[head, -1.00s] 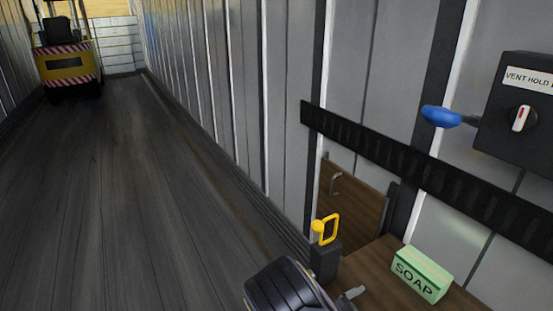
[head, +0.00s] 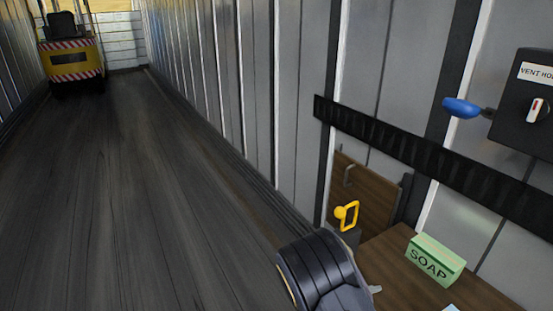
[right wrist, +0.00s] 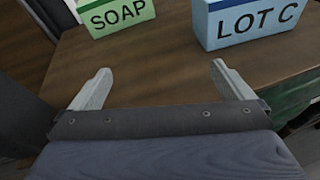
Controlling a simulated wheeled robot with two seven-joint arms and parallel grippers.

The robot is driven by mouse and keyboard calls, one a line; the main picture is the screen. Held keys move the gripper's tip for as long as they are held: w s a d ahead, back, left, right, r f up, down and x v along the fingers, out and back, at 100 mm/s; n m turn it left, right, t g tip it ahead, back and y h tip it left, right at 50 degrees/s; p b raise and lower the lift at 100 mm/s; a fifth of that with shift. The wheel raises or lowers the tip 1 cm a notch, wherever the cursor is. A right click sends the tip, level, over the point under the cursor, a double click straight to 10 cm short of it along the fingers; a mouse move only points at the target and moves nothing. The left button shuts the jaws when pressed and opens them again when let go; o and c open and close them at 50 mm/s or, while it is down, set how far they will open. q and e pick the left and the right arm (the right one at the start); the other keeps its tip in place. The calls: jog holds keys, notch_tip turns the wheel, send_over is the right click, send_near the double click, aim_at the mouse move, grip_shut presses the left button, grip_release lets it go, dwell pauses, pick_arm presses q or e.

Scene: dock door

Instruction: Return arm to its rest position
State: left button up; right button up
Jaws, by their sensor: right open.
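My right arm's dark, rounded link shows at the bottom of the head view, in front of a brown wooden table (head: 400,262). In the right wrist view my right gripper (right wrist: 160,82) is open, its two pale fingers spread wide with nothing between them. Beyond the fingers lies the bare table top. A green box marked SOAP (right wrist: 116,14) is ahead of the left finger, and a blue box marked LOT C (right wrist: 250,22) is ahead of the right finger. Both boxes are apart from the fingers. My left gripper is in neither view.
A yellow handle (head: 346,214) stands on a dark block by the table. A black box (head: 522,105) labelled VENT HOLD with a knob and a blue lever (head: 462,108) are on the right wall. A forklift (head: 72,55) stands far left. The floor between is clear.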

jog(key=s+m+g+y, duration=0.1)
jog(key=s+m, duration=0.1)
jog(key=s+d+r+m+g, duration=0.1)
jog(key=m+g, duration=0.1)
jog(key=s+d+r+m+g+y, duration=0.1)
jog(key=s, duration=0.1)
jog(key=shift+s+r+m+g+y, duration=0.25)
jog(key=shift+s+m+g+y, duration=0.05)
jog(key=shift+m, duration=0.1)
jog(key=s+a+r+m+t+y+p, duration=0.1)
jog(key=s+a+r+m+t+y, duration=0.1)
jog(key=s+a+r+m+y, duration=0.2)
jog(key=s+a+r+m+t+y+p, duration=0.1)
jog(key=s+a+r+m+t+y, duration=0.2)
jog(key=s+r+m+y, duration=0.8)
notch_tip(320, 180, up, 4)
jog(key=shift+s+a+f+m+p, duration=0.1)
jog(key=shift+s+a+m+p, duration=0.3)
jog(key=shift+a+m, duration=0.5)
